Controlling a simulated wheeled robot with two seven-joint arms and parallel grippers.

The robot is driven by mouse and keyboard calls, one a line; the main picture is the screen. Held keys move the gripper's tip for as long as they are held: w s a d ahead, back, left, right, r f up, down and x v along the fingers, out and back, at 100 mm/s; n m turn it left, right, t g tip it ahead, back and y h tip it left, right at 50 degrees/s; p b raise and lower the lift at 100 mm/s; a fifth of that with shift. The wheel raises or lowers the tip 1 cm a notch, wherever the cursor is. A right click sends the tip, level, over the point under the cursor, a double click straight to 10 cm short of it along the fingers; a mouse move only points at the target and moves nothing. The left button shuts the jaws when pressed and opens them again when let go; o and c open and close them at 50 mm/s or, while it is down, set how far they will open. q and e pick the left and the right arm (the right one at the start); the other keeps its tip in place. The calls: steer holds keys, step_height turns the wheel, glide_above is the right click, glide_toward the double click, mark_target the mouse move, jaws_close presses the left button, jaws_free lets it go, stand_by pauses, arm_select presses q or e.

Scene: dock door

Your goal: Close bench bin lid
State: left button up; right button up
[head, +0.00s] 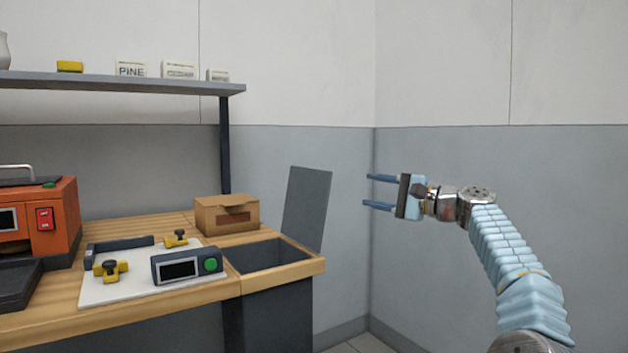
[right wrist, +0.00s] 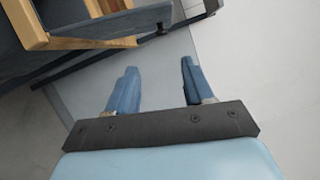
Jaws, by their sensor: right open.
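The bench bin (head: 268,256) is sunk into the right end of the wooden bench, with its dark opening showing. Its grey lid (head: 307,208) stands up, tilted slightly back, at the bin's back right edge, so the bin is open. My right gripper (head: 368,191) is open and empty in the air to the right of the lid, apart from it, with its fingers pointing left. In the right wrist view, the open fingers (right wrist: 156,84) show with nothing between them but the grey surface beyond. My left gripper is not in view.
A shelf (head: 120,87) hangs above. The space right of the bench is free up to the walls.

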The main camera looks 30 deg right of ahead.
mark_target(324, 181)
steer(key=p+x, duration=0.6)
steer(key=x, duration=0.8)
steer(key=shift+w+d, duration=0.1)
steer(key=shift+w, duration=0.05)
jaws_close()
